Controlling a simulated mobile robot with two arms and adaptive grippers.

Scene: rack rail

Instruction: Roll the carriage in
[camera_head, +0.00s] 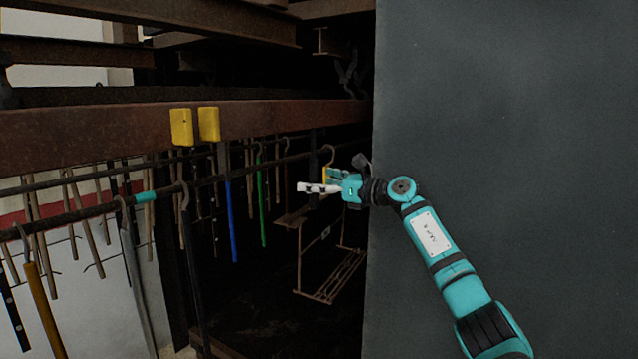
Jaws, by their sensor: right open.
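A rail (75,215) runs from the left front toward the dark bay at the back, with a teal band (145,197) around it. What looks like the carriage, a thin brown hanging frame with a slatted bottom (335,278), hangs in the bay below my right gripper. A hook (328,150) with a yellow part (325,174) shows just behind the gripper; its link to the frame is partly hidden. My right gripper (312,187) is open, pointing left, near the hook; I cannot tell if it touches. My left gripper is out of view.
Several hooked rods hang from the rail, among them a blue one (231,215), a green one (262,200) and an orange one (45,310). A rusty beam (90,135) with two yellow blocks (195,126) crosses above. A large grey panel (540,130) fills the right side.

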